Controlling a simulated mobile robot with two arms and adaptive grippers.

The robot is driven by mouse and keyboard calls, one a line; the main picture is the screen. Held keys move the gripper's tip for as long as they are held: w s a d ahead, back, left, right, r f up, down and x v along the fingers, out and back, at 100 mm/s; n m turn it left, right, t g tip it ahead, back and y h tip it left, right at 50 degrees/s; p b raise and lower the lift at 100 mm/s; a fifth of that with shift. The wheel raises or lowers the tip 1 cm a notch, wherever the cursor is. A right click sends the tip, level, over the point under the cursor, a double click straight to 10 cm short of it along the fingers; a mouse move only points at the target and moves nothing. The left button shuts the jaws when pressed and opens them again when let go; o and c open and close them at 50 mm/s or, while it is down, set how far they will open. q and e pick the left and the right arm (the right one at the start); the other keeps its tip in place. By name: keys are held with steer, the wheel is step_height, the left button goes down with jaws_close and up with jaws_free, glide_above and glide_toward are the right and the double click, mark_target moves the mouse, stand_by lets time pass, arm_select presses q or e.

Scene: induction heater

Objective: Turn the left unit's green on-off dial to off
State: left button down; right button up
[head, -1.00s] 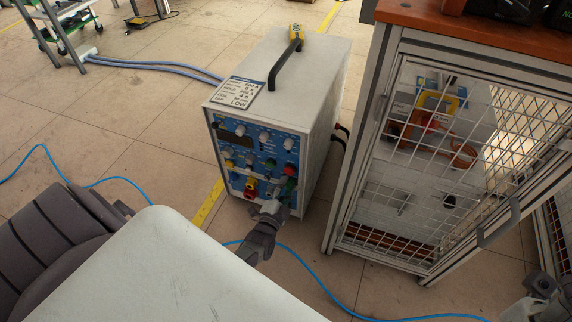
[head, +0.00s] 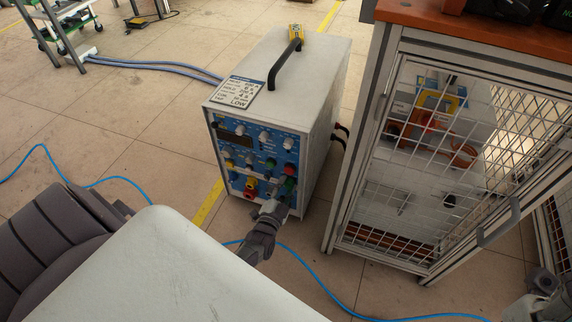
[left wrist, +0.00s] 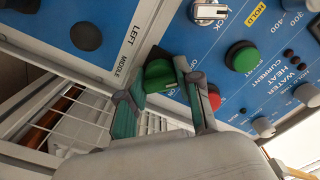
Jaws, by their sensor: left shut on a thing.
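The heater unit (head: 325,105) is a pale box with a blue front panel full of knobs and a black top handle. My left gripper (head: 272,205) is at the lower right of that panel in the head view. In the left wrist view, the green dial (left wrist: 158,72) sits between the fingertips of my left gripper (left wrist: 160,85), which is shut on it.
Another green knob (left wrist: 242,56) and a red knob (left wrist: 213,97) are close to the fingers. A mesh-door cabinet (head: 385,110) stands right of the unit. A blue cable (head: 310,275) lies on the floor. Floor left of the unit is mostly clear.

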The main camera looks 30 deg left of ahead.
arm_select(q)
steer(key=c, duration=0.8)
jaws_free()
steer(key=shift+o, duration=0.2)
steer(key=v, duration=1.2)
steer(key=shift+f, duration=0.1)
